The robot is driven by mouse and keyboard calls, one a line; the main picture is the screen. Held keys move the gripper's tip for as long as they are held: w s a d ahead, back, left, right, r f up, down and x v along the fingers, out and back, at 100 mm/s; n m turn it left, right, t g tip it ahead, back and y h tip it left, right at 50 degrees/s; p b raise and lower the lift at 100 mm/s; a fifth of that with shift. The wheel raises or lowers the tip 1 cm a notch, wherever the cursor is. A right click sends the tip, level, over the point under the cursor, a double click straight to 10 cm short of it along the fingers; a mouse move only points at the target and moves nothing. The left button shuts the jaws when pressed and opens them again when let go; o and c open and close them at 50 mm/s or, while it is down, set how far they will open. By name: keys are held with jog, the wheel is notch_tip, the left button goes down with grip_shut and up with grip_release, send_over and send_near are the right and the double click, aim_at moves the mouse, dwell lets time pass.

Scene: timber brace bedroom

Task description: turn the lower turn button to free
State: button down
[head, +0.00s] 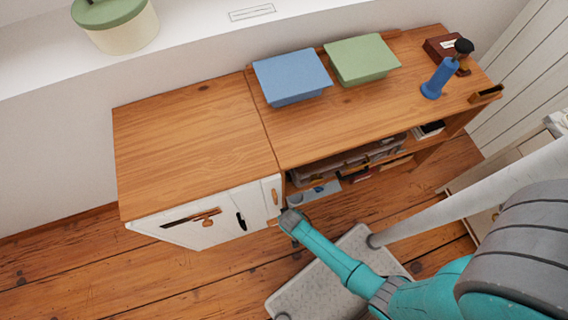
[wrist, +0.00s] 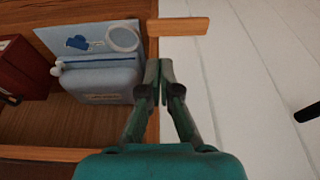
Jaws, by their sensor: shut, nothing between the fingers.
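The lower turn button (wrist: 180,27) is a short wooden bar in the wrist view. It lies crosswise, over both the wooden cabinet edge and the white door (wrist: 235,80). In the head view it is a small orange-brown piece (head: 272,222) beside my gripper. Another wooden turn button (head: 275,196) sits above it, standing about upright. My gripper (wrist: 165,68) is shut and empty, its tips at the door's edge a little short of the lower button in the picture. I cannot tell whether they touch anything. In the head view my gripper (head: 290,220) is in front of the cabinet's right edge.
A black handle (wrist: 307,111) is on the white door. Beside the door is an open shelf with a blue box (wrist: 100,80) and a red-brown box (wrist: 22,68). The desk (head: 340,115) carries a blue box (head: 291,76) and a green box (head: 362,60).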

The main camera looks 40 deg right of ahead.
jog(key=x, duration=0.6)
jog(key=shift+s+f, duration=0.15)
jog(key=shift+f, duration=1.3)
